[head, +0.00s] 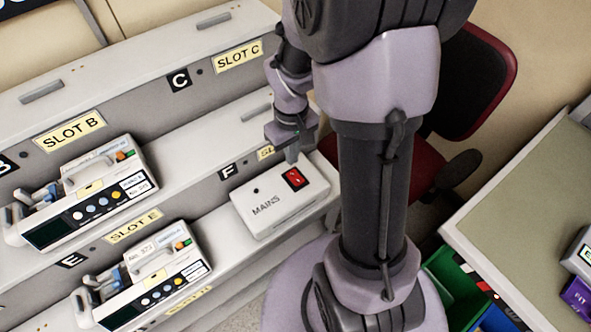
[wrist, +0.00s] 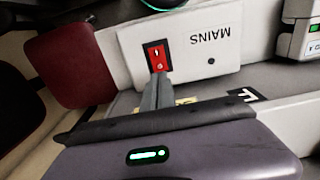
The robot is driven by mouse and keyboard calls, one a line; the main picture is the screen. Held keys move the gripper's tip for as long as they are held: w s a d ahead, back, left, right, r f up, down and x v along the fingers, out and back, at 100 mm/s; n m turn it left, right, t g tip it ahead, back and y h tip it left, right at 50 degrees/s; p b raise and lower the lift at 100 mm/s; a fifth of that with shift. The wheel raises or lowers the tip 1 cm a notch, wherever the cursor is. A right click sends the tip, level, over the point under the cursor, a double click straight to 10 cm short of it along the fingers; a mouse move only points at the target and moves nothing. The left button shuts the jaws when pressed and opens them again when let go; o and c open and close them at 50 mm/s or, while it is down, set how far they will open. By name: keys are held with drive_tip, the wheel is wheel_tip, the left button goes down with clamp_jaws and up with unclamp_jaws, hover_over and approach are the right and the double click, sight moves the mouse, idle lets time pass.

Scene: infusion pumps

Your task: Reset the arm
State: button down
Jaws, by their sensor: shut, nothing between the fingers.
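My gripper (head: 291,157) is shut and empty. In the head view its fingertips are just above the white MAINS box (head: 283,205), close to the red rocker switch (head: 295,178) on its top. In the wrist view the shut fingers (wrist: 157,78) point at the red switch (wrist: 156,57) and their tips overlap its lower edge. I cannot tell whether they touch it. The MAINS box (wrist: 204,42) shows upside down there. My arm's upper part hides the area behind it in the head view.
Infusion pumps sit at slot B (head: 95,190) and slot E (head: 150,270) on the stepped rack. Slot C (head: 238,56) shows no pump. A red and black chair (head: 478,85) stands behind my arm. A table (head: 530,200) is at the right, with a green bin (head: 452,285) beside it.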

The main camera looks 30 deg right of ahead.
drive_tip(key=shift+r, duration=0.65)
drive_tip(key=s+a+r+m+t+y+b, duration=0.1)
drive_tip(key=s+a+r+m+t, duration=0.1)
drive_tip(key=s+a+r, duration=0.3)
drive_tip(key=s+a+r+m+t+y+b, duration=0.1)
drive_tip(key=s+a+r+m+t, duration=0.1)
drive_tip(key=s+a+r, duration=0.4)
drive_tip(key=a+r+t, duration=0.1)
drive_tip(key=a+r, duration=0.2)
drive_tip(key=r, duration=0.3)
drive_tip(key=shift+s+a+m+t, duration=0.15)
drive_tip(key=shift+a+m+t, duration=0.1)
drive_tip(key=shift+m+t, duration=0.15)
